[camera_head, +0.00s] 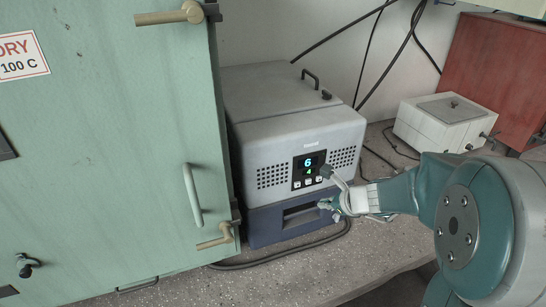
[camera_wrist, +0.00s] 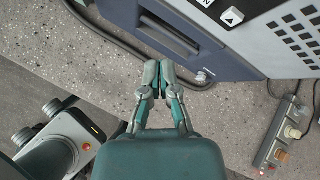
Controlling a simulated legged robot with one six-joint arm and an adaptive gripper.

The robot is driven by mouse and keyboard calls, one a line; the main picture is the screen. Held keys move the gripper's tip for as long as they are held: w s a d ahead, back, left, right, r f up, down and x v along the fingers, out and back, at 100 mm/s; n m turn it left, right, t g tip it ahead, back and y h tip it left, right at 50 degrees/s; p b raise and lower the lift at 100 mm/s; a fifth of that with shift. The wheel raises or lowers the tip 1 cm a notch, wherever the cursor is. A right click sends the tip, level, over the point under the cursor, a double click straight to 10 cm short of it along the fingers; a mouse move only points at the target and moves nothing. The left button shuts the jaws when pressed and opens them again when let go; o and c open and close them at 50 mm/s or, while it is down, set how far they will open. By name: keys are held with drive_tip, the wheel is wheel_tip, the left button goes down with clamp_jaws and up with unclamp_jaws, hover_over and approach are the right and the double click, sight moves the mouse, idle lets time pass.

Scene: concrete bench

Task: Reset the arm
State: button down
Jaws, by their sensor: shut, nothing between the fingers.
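My gripper (camera_head: 328,204) is in front of the blue lower part of a grey bench machine (camera_head: 290,150), near its dark recessed slot (camera_head: 301,213). In the wrist view my gripper (camera_wrist: 158,72) is shut, with its fingertips together and nothing between them. The tips point toward the machine's blue front (camera_wrist: 205,45); whether they touch it I cannot tell. My teal arm reaches in from the right in the head view. The machine's display (camera_head: 308,168) shows a 6 above a 4, with buttons below it.
A large green cabinet (camera_head: 110,130) with handles stands at the left. A white box (camera_head: 440,125) and a red panel (camera_head: 490,70) are at the back right. A dark cable (camera_head: 285,256) runs along the machine's foot. A power strip (camera_wrist: 282,135) lies at the right in the wrist view.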

drive_tip(key=s+a+r+n+g, duration=0.1)
drive_tip(key=s+a+r+n, duration=0.25)
drive_tip(key=s+n, duration=0.3)
drive_tip(key=s+a+r+n+g, duration=0.1)
drive_tip(key=s+a+r+n, duration=0.1)
drive_tip(key=s+r+n, duration=0.4)
drive_tip(key=s+d+n+h, duration=0.2)
drive_tip(key=s+n, duration=0.4)
drive_tip(key=s+d+r+n+h, duration=0.1)
drive_tip(key=s+d+n+h, duration=0.1)
drive_tip(key=s+n, duration=0.4)
drive_tip(key=shift+d+r+h, duration=0.25)
drive_tip(key=shift+r+h, duration=0.05)
drive_tip(key=shift+h, duration=0.5)
drive_tip(key=shift+n, duration=0.25)
idle(1.9)
